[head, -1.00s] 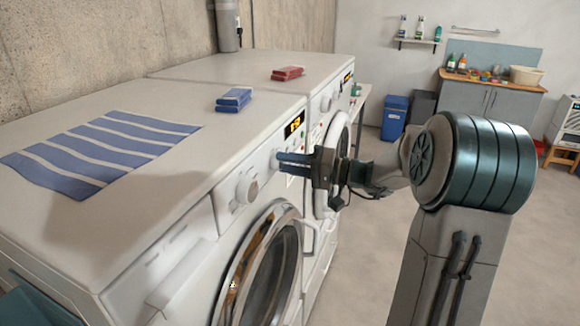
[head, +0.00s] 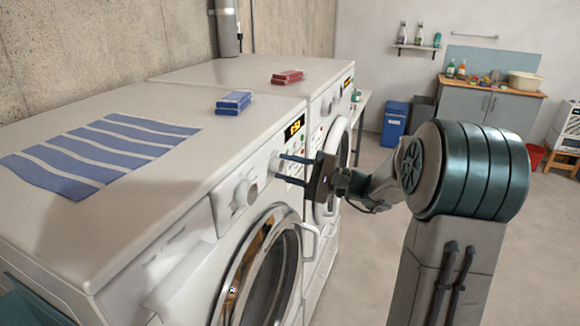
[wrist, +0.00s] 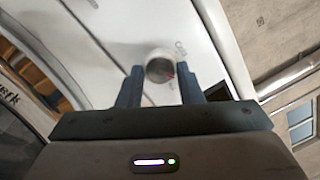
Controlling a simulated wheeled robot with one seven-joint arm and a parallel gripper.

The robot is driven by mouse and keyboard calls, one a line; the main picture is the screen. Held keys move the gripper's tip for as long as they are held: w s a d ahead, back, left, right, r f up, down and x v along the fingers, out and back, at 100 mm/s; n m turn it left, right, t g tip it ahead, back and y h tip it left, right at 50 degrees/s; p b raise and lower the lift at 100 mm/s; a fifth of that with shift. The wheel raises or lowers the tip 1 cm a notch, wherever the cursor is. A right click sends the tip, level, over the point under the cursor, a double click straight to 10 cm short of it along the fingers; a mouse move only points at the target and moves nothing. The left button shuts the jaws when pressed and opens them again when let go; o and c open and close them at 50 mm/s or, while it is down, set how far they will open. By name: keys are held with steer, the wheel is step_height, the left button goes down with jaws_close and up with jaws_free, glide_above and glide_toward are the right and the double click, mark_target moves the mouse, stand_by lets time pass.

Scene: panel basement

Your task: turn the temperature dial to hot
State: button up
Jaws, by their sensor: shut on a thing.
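The temperature dial (head: 274,164) is a small white knob on the front panel of the near washing machine (head: 160,265), right of a larger white knob (head: 244,193). My gripper (head: 280,167) reaches it from the right, one finger above the other.
A lit display (head: 294,127) is above the dial. The round door (head: 225,290) is below. The floor (head: 375,260) nearby is clear.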

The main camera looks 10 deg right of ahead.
steer(key=m+p, duration=0.1)
steer(key=m, duration=0.2)
steer(key=m+p, duration=0.1)
steer(key=m, duration=0.1)
steer(key=shift+s+m+t+h, duration=0.1)
steer(key=shift+m+t+h, duration=0.2)
steer(key=shift+m+t, duration=0.1)
steer(key=shift+a+m+p, duration=0.1)
steer(key=shift+m+p, duration=0.6)
steer(key=shift+m, duration=0.4)
steer(key=shift+f, duration=0.1)
steer(key=o, duration=1)
steer(key=b+v, duration=0.4)
steer(key=v, duration=1)
steer(key=shift+s+a, duration=0.15)
steer(key=shift+s, duration=0.05)
steer(key=shift+a, duration=0.1)
